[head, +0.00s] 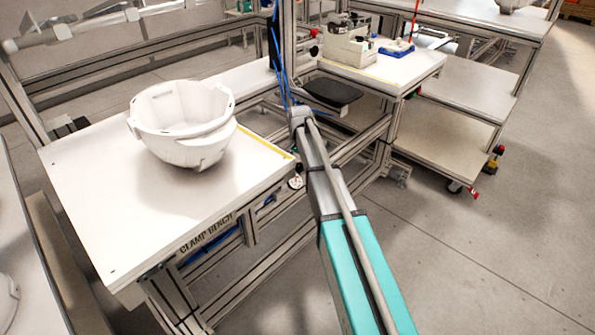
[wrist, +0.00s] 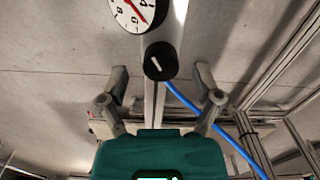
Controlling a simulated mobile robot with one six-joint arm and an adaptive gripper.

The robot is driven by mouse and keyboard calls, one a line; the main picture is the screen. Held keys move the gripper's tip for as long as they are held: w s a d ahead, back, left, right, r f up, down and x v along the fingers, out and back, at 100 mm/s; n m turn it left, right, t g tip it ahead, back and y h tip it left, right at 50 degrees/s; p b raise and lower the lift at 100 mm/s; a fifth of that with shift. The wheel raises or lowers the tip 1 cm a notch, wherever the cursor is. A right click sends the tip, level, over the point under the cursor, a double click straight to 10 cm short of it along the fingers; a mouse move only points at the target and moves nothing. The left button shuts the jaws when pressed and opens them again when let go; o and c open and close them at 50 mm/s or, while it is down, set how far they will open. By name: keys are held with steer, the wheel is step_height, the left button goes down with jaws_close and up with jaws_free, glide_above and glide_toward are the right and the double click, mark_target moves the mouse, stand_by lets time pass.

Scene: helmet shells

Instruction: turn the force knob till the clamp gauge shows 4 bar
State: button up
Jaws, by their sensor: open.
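The force knob (wrist: 160,61) is a round black knob with a white pointer mark, seen in the wrist view just above centre. The clamp gauge (wrist: 138,14) is a white dial with a red needle at the top edge of that view. The frame cuts it off and I cannot tell its exact reading. A small white dial (head: 296,182) shows at the bench corner in the head view. My gripper (wrist: 162,80) is open and empty, its fingers wide apart on either side of the knob's line, with no visible contact. In the head view my arm hides the gripper.
A white helmet shell (head: 185,125) sits on the clamp bench (head: 100,205). A blue hose (wrist: 205,120) runs down to the right of the knob in the wrist view. Aluminium frame bars (wrist: 262,90) stand to the right. Open floor (head: 480,260) lies at the right.

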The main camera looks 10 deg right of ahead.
steer(key=shift+f+b, duration=0.55)
steer(key=shift+f, duration=0.25)
